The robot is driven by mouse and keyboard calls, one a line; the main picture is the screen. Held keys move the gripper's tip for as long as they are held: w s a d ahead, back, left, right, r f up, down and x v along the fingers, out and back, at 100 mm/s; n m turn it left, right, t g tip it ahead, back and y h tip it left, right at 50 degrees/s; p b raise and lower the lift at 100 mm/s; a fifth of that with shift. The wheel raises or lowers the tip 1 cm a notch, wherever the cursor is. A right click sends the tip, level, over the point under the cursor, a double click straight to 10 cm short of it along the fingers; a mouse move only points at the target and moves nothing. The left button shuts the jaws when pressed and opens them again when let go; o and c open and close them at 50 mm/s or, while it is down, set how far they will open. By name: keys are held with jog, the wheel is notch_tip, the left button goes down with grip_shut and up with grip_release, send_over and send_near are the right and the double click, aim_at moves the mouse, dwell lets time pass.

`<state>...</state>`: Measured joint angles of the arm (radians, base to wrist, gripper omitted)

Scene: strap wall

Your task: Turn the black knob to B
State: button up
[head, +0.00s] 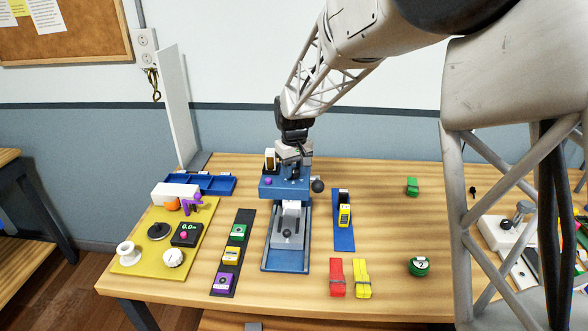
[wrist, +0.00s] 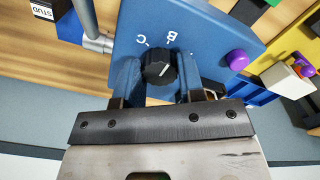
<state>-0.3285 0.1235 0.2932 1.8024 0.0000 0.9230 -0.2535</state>
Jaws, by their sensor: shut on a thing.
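The black knob (wrist: 158,68) sits on the blue face (wrist: 210,40) of a machine, with white letters B and C printed beside it. Its white pointer line slants toward the upper right in the wrist view, to the right of the B. My gripper (wrist: 158,82) has one finger on each side of the knob and is shut on it. In the head view, my gripper (head: 294,156) reaches down to the top of the blue machine (head: 272,188); the knob is not clear there.
A black ball handle (head: 318,185) juts from the machine's right side. A purple button (wrist: 237,59) is on its face. A yellow board (head: 150,252) with dials and a dark strip (head: 226,268) with coloured blocks lie left. Red (head: 337,278) and yellow (head: 361,279) straps lie in front.

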aim_at(294, 170)
jog(key=shift+n, duration=0.5)
jog(key=o, duration=0.9)
jog(key=shift+o, duration=0.2)
jog(key=shift+r, duration=0.1)
jog(key=shift+r, duration=3.85)
